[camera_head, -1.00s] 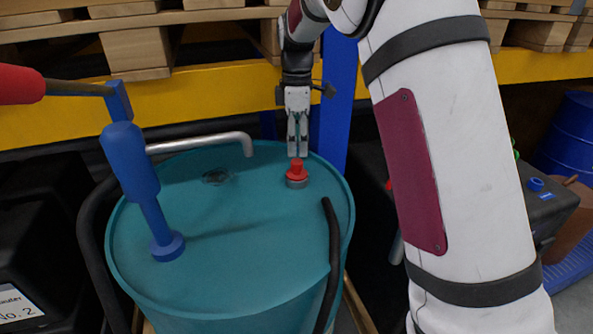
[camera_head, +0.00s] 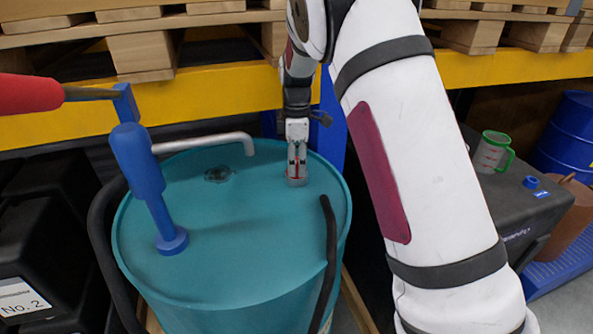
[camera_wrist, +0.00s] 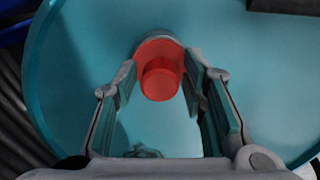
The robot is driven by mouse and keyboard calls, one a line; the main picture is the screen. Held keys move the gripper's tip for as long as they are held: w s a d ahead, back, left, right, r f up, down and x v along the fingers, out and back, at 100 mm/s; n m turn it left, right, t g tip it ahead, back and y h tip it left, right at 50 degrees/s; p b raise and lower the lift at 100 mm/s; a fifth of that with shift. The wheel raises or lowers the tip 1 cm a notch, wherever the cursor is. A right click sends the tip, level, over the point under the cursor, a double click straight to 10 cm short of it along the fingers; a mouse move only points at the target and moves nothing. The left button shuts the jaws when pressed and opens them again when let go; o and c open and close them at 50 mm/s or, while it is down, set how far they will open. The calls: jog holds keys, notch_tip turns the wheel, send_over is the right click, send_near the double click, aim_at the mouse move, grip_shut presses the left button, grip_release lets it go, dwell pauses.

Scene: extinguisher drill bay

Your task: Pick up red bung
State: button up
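The red bung (camera_wrist: 161,80) sits upright on the lid of the teal drum (camera_head: 250,215), near its back right. A grey collar (camera_wrist: 160,36) shows around its base. My gripper (camera_wrist: 161,72) points down over the bung, with one finger on each side. In the wrist view the fingers are apart, and narrow gaps seem to show between the pads and the bung's raised middle. In the head view my gripper (camera_head: 297,178) hides most of the bung; only a little red shows between the fingers.
A blue hand pump (camera_head: 140,170) with a red handle and a grey spout (camera_head: 205,142) stands on the drum's left. A black hose (camera_head: 330,260) hangs at the drum's front right. Pallets on a yellow rack beam (camera_head: 220,98) lie behind. A measuring jug (camera_head: 490,152) stands at right.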

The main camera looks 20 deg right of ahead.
grip_shut()
